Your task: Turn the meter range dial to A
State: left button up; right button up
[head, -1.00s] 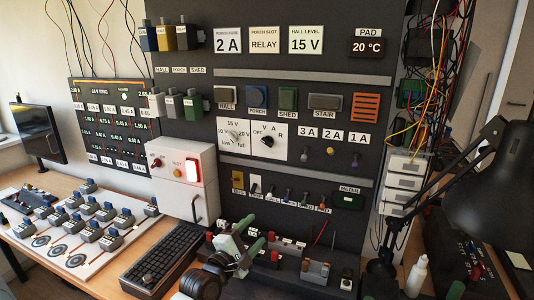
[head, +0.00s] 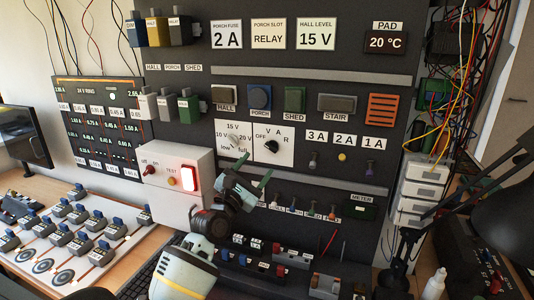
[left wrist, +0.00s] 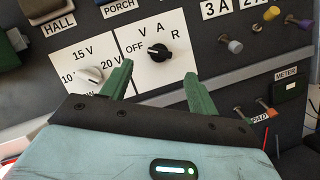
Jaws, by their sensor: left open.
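The meter range dial is a black knob (head: 271,146) on a white plate (head: 285,131) marked OFF, V, A and R. In the left wrist view the knob (left wrist: 159,52) has a white mark on its left side, towards OFF. My left gripper (head: 254,185) has green fingers, open and empty, below the dial plate in the head view. In the left wrist view the open fingers (left wrist: 158,72) stand either side of a space just below the knob, apart from it. My right gripper is not in view.
A second white dial (head: 235,140) marked in volts sits left of the meter dial. Small coloured pegs (head: 342,157) stick out at the right. A dark green meter display (head: 360,208) is lower right. The white switch box (head: 172,180) stands left of my arm.

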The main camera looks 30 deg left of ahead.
aim_at(272, 147)
pick_arm(q)
jog(key=x, duration=0.6)
jog(key=shift+w, duration=0.35)
jog(key=shift+r, duration=0.1)
jog(key=c, duration=1)
